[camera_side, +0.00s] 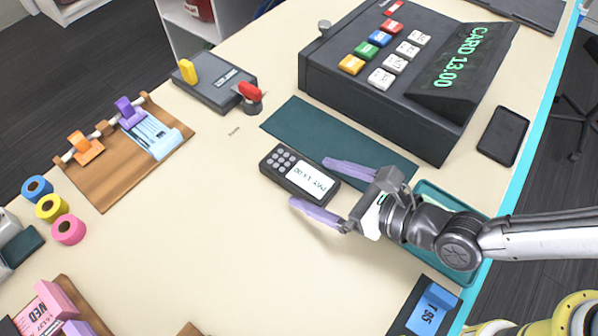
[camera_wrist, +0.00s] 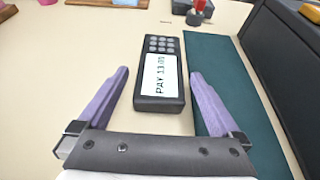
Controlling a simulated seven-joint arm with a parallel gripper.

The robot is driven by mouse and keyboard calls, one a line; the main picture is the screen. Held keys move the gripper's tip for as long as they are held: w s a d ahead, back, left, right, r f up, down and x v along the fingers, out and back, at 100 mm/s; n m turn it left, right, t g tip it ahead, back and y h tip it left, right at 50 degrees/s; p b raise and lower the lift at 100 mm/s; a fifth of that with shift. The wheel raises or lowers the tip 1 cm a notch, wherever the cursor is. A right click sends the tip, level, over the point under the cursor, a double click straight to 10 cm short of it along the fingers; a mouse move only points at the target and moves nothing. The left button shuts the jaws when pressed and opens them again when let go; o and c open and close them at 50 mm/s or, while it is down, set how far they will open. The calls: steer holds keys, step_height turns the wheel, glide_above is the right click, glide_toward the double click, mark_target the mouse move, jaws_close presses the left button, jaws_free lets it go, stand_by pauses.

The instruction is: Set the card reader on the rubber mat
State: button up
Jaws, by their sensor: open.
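The card reader (camera_side: 300,173) is a dark handset with grey round keys and a white screen reading PAY 13.00. It lies on the cream counter, just beside the dark green rubber mat (camera_side: 325,133) and off it. In the wrist view the card reader (camera_wrist: 160,75) lies ahead, and the mat (camera_wrist: 225,85) runs along its right. My gripper (camera_side: 318,182) is open, its two purple fingers pointing at the screen end of the reader. In the wrist view the fingertips (camera_wrist: 160,73) stand on either side of the reader's near end, with gaps showing.
A black cash register (camera_side: 400,75) stands beyond the mat, close to its edge. A teal tray (camera_side: 440,190) is under my wrist. A grey device with a red knob (camera_side: 222,82) and a wooden board (camera_side: 125,160) lie further left. The counter between is clear.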

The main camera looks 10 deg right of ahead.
mark_target(310, 179)
steer(key=shift+x, duration=1.55)
steer(key=shift+c, duration=0.2)
steer(key=shift+r, duration=0.1)
jaws_close()
